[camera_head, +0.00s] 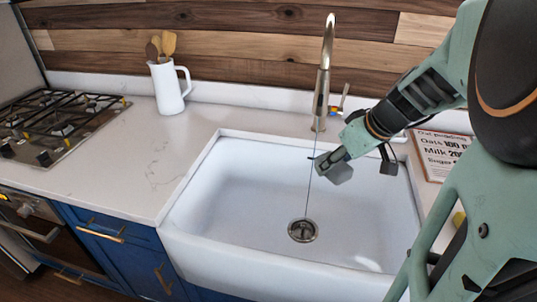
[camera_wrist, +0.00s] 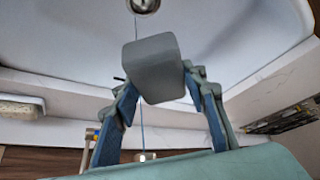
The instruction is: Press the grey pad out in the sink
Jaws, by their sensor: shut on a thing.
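The grey pad (camera_head: 341,174) is held in my gripper (camera_head: 332,160) above the sink basin, clear of its floor. In the wrist view the pad (camera_wrist: 153,64) sits between the two blue-lined fingers (camera_wrist: 160,95), which are shut on it. The white sink (camera_head: 250,190) shows a round metal drain (camera_head: 303,230) in its floor, below and in front of the pad. A thin line, seemingly a trickle of water, runs from the brass tap (camera_head: 322,85) to the drain, close beside the gripper.
A white jug (camera_head: 168,87) with wooden utensils stands on the counter (camera_head: 130,150) at left, beyond the gas hob (camera_head: 60,125). A recipe board (camera_head: 441,152) lies right of the sink. A pale block in a dish (camera_wrist: 18,108) shows in the wrist view. The basin is otherwise empty.

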